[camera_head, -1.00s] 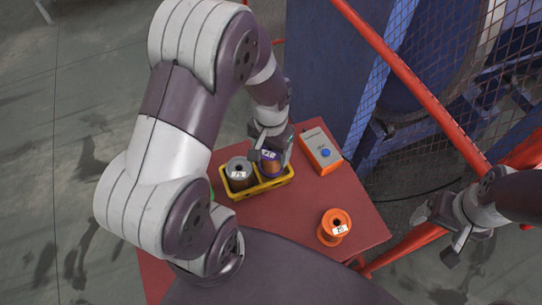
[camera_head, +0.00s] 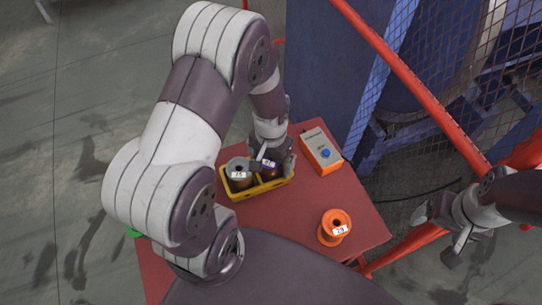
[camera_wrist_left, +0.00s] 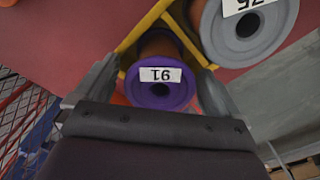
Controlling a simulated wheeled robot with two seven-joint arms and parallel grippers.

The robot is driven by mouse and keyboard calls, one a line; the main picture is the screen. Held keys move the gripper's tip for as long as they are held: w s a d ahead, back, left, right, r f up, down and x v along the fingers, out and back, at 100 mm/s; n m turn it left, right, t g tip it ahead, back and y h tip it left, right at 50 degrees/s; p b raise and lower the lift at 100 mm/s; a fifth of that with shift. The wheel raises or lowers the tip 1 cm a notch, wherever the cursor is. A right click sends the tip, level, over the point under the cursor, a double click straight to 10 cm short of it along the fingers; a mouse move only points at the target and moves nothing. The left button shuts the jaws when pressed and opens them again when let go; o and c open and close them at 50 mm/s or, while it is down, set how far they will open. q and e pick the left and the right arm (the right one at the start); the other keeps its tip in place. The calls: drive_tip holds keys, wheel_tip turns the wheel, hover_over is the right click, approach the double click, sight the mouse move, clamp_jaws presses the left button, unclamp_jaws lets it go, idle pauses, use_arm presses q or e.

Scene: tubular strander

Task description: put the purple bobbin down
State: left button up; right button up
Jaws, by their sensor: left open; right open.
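The purple bobbin (camera_head: 269,167), labelled 91, stands in the right compartment of the yellow tray (camera_head: 262,190) on the red table. It also shows in the left wrist view (camera_wrist_left: 160,95), with its purple flange facing the camera. My left gripper (camera_head: 273,158) is open, with one finger on either side of the bobbin; the fingers also show in the wrist view (camera_wrist_left: 155,88). I cannot tell whether they touch it. The gripper hides part of the bobbin in the head view. My right gripper (camera_head: 441,234) is open and empty, away to the right, beyond the table.
A grey bobbin (camera_head: 238,170), labelled 75, fills the tray's left compartment, close beside. An orange bobbin (camera_head: 334,226) stands on the red table (camera_head: 290,225) at front right. An orange-and-grey box with a blue button (camera_head: 321,151) lies behind. Red rails (camera_head: 415,85) and mesh rise at right.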

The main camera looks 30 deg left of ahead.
use_arm(q)
wheel_tip(320, 180, up, 12)
drive_tip(key=shift+n+t, duration=0.4)
drive_tip(key=shift+t, duration=0.3)
drive_tip(key=shift+s+d+f, duration=0.1)
drive_tip(key=shift+s+d, duration=0.3)
drive_tip(key=shift+s, duration=0.3)
drive_tip(key=shift+s+d+r, duration=0.1)
drive_tip(key=shift+s+d, duration=0.35)
drive_tip(key=shift+s, duration=0.25)
drive_tip(key=shift+s+d+f, duration=0.1)
drive_tip(key=shift+s+d, duration=0.3)
drive_tip(key=shift+s, duration=0.3)
